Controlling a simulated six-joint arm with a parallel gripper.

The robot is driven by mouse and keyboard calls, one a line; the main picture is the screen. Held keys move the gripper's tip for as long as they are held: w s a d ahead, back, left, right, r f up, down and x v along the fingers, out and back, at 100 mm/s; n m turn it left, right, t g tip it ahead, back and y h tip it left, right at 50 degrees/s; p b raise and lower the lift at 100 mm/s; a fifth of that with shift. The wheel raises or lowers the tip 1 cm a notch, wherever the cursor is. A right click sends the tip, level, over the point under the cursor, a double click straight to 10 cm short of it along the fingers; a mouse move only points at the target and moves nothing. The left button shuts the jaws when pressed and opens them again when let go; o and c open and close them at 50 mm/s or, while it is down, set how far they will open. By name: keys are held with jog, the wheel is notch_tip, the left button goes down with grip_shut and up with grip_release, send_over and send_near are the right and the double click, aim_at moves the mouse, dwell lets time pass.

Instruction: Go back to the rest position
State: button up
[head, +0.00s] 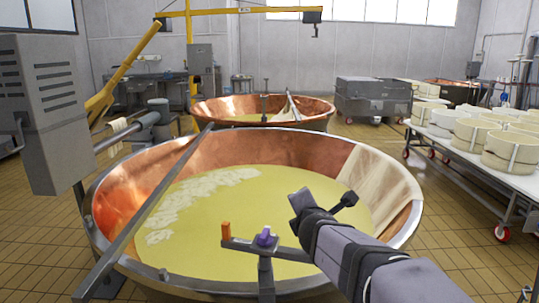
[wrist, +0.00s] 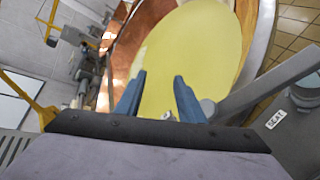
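In the wrist view my gripper (wrist: 158,76) has its two blue fingers apart, with nothing between them. The pale yellow liquid of the near copper vat (wrist: 247,20) shows beyond the fingertips. In the head view my arm reaches in from the lower right, and its dark end is over the front right part of the near copper vat (head: 125,190). The fingers cannot be made out there. White curd lies in the liquid on the left side of this vat.
A small stand (head: 265,270) at the near rim carries an orange piece (head: 226,231) and a purple piece (head: 265,237), left of my arm. A long metal bar (head: 150,205) crosses the vat's left side. A second vat (head: 215,108) stands behind. A table (head: 505,180) with white moulds is right.

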jog(key=s+d+f+m+g+h+p, duration=0.4)
jog(key=s+d+m+g+h+p, duration=0.15)
jog(key=s+d+m, duration=0.65)
jog(key=s+f+m+g+y+p, duration=0.3)
jog(key=s+m+g, duration=0.55)
jog(key=s, duration=1.25)
jog(key=s+a+f+m+y, duration=0.1)
jog(key=a+f+m+y, duration=0.1)
jog(key=a+f, duration=0.4)
notch_tip(320, 180, down, 5)
jog(key=shift+s+r+m+t+y, duration=0.1)
jog(key=shift+s+m+t+y, duration=0.25)
jog(key=shift+y, duration=0.1)
